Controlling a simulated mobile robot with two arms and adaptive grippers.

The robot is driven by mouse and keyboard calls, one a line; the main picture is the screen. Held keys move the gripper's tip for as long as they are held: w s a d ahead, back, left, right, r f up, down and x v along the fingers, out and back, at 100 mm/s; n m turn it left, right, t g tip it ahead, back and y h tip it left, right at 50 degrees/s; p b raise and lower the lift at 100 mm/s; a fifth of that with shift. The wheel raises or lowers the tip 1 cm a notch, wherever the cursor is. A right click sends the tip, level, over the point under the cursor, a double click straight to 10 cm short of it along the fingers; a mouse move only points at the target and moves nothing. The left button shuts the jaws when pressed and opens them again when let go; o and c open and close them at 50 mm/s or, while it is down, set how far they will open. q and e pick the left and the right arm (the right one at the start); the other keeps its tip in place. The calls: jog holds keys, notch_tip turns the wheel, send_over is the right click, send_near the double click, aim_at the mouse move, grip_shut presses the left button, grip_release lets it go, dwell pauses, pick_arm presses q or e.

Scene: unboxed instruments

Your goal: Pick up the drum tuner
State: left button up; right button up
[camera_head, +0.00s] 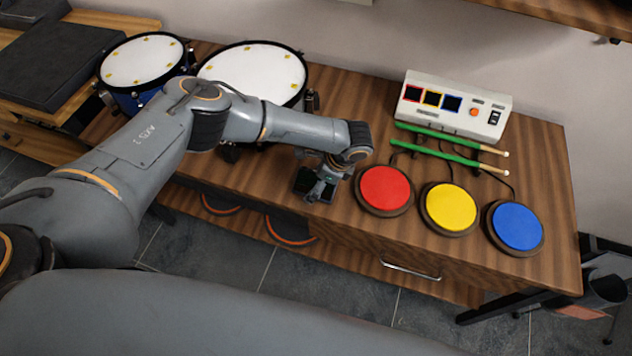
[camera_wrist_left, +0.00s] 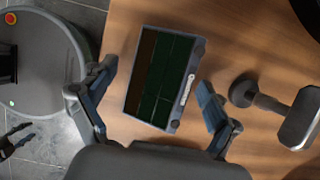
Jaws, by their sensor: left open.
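My left gripper is open above the tuner. In the wrist view its fingers (camera_wrist_left: 150,108) stand on either side of the tuner's lower part, with a gap on each side. My right gripper (camera_wrist_left: 20,138) shows small at the left of the wrist view, with its fingers apart and empty.
Red (camera_head: 384,188), yellow (camera_head: 450,207) and blue (camera_head: 517,226) pads lie right of the gripper. Green drumsticks (camera_head: 437,150) and a white module (camera_head: 453,105) lie behind them. Two drums (camera_head: 142,60) (camera_head: 255,70) stand at the back left. A grey stand-like object (camera_wrist_left: 270,103) is beside the tuner.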

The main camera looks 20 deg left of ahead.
pick_arm(q)
jog(key=shift+f, duration=0.25)
jog(key=shift+c, duration=0.2)
jog(key=c, duration=1.3)
